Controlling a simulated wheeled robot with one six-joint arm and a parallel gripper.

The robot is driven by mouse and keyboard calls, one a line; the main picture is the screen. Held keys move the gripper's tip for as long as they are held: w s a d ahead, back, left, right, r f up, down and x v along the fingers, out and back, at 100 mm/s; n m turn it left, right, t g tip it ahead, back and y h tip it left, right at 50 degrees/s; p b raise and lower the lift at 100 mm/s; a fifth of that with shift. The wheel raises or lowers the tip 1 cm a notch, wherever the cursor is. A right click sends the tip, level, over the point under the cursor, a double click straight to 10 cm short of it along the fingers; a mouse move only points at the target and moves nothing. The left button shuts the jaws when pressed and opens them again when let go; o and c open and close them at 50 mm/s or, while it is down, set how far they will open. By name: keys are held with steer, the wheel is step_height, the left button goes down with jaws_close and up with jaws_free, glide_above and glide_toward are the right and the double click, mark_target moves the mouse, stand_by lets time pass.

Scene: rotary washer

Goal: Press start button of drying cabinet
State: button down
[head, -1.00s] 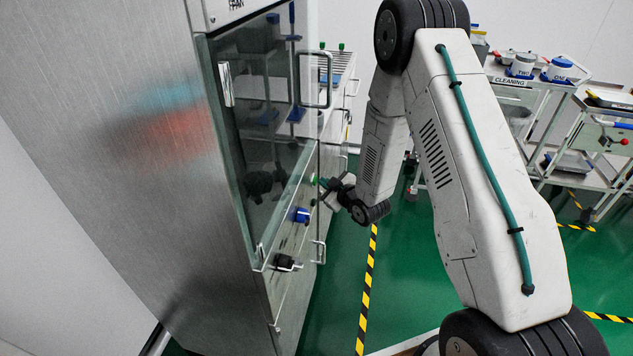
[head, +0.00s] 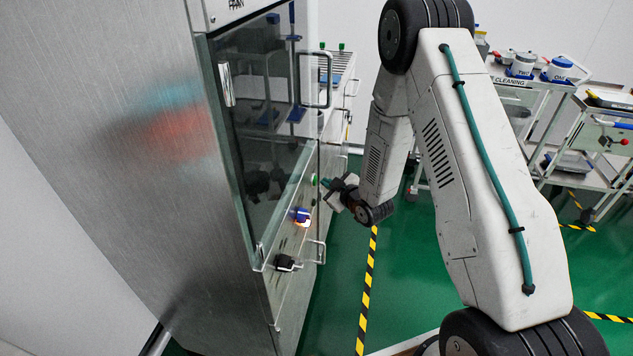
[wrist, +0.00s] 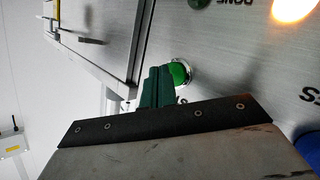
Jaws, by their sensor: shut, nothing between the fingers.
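The drying cabinet (head: 150,130) stands on the left in the head view, with a control panel on its front. The round green button (head: 314,180) is on this panel; it also shows in the wrist view (wrist: 181,73) in a metal ring, partly hidden by my fingers. My gripper (head: 327,184) is shut and empty, its green fingertips (wrist: 160,76) pointing at the green button. In the head view a small gap seems to lie between the fingertips and the button. An orange-white lamp (head: 304,223) glows on the panel, also bright in the wrist view (wrist: 293,8).
A blue knob (head: 299,213) and a black knob (head: 284,262) stick out from the panel. Glass doors with handles (head: 328,92) are above. Trolleys (head: 545,95) stand at the right. Green floor (head: 395,290) with striped tape is clear beside the cabinet.

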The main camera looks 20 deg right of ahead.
steer(key=shift+s+d, duration=0.15)
steer(key=shift+d, duration=0.1)
steer(key=s+d, duration=0.1)
steer(key=d, duration=0.1)
steer(key=s+d, duration=0.1)
steer(key=d, duration=0.1)
steer(key=shift+s, duration=0.2)
stand_by(0.3)
stand_by(0.6)
steer(key=s+d+f+m+g+h, duration=0.2)
steer(key=s+f+g, duration=0.3)
steer(key=f, duration=0.2)
steer(key=s+d+r+m+g+h, duration=0.2)
steer(key=s+d+r+m+g, duration=0.1)
steer(key=s+r+g, duration=0.25)
steer(key=s+a+r+m, duration=0.1)
steer(key=s+a+r, duration=0.2)
steer(key=s+r, duration=0.6)
steer(key=s+a+r+m+g, duration=0.1)
steer(key=s+a+r, duration=0.2)
steer(key=s+r, duration=0.7)
steer(key=s+a+r+m+g, duration=0.1)
steer(key=s+a+r, duration=0.2)
steer(key=s+r, duration=0.7)
step_height(320, 180, up, 5)
steer(key=shift+r+m, duration=0.15)
steer(key=shift+m, duration=0.25)
